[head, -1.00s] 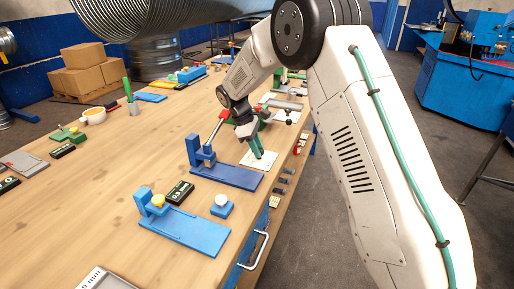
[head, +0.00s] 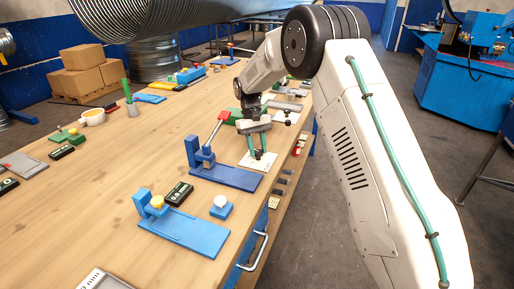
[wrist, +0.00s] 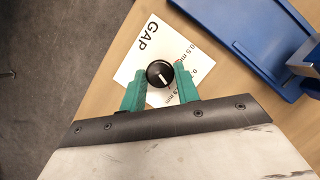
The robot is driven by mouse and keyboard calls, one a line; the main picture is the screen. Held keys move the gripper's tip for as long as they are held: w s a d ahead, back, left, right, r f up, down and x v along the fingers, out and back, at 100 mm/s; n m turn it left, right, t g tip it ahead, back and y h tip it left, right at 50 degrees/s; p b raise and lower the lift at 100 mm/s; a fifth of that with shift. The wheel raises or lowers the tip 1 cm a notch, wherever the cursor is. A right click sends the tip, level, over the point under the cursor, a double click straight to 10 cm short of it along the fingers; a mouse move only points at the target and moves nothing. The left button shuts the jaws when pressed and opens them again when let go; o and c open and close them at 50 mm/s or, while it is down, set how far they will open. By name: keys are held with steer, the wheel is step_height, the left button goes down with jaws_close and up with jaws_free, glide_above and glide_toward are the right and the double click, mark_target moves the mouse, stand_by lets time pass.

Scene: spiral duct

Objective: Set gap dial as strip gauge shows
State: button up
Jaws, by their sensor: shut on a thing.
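The black gap dial (wrist: 159,73) sits on a white card (wrist: 138,66) printed "GAP" and several mm labels. Its white pointer line points downward and slightly right in the wrist view, on the side of the lowest label. My gripper (wrist: 161,75) has its two green fingers on either side of the dial, shut on it. In the head view my gripper (head: 258,155) reaches down to the card (head: 249,163). The fingers hide part of the labels. A small black gauge display (head: 178,193) lies between the blue fixtures; its pale digits end in "mm" but are too small to read surely.
A dark blue fixture (head: 232,179) stands just left of my gripper, with a red-tipped lever rising behind it. A lighter blue fixture (head: 190,233) with a yellow knob and a small blue block (head: 221,208) are nearer. The bench's right edge is close to the card.

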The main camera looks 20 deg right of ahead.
steer(key=shift+m+y, duration=0.4)
steer(key=shift+m, duration=0.7)
steer(key=o, duration=0.9)
steer(key=shift+o, duration=0.2)
steer(key=v, duration=0.7)
steer(key=shift+r, duration=0.4)
steer(key=shift+w+d, duration=0.1)
steer(key=shift+w, duration=0.05)
